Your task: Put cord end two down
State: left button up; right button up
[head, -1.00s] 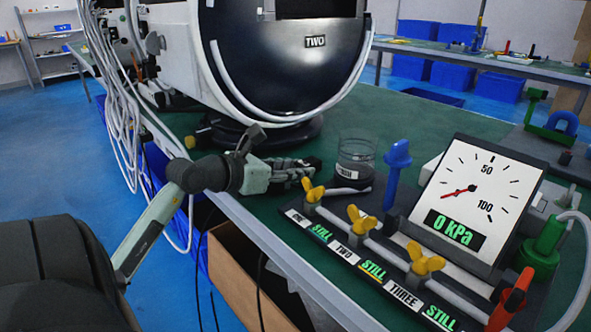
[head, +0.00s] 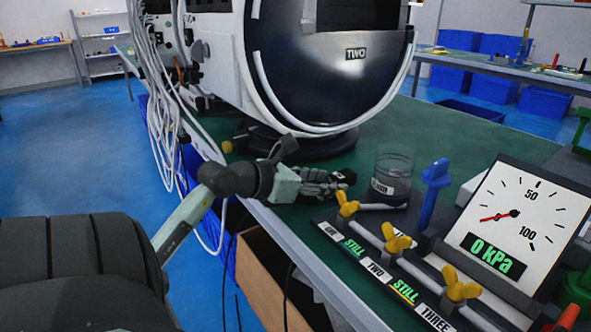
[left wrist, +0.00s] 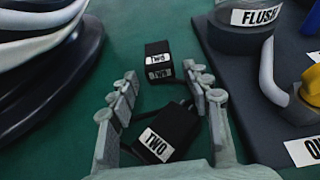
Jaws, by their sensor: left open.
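My left gripper (head: 330,183) is open, low over the green bench top in front of the machine. It also shows in the left wrist view (left wrist: 160,72). Two black blocks labelled TWO, which look like cord ends, show there. The nearer block (left wrist: 170,134) lies tilted between the fingers, close to the right finger; I cannot tell if they touch. The farther block (left wrist: 158,64) is at the fingertips, with a gap visible on each side. In the head view a small black block (head: 345,176) shows at the fingertips. My right gripper is not in view.
A glass jar (head: 393,172) stands just right of the gripper. Yellow valves (head: 397,238) on a labelled rack and a gauge reading 0 kPa (head: 517,222) are farther right. The round machine marked TWO (head: 330,70) is behind. White cables (head: 165,110) hang at the bench's left edge.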

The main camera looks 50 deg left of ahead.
pick_arm(q)
jog(key=v, duration=1.1)
jog(key=shift+r, duration=0.2)
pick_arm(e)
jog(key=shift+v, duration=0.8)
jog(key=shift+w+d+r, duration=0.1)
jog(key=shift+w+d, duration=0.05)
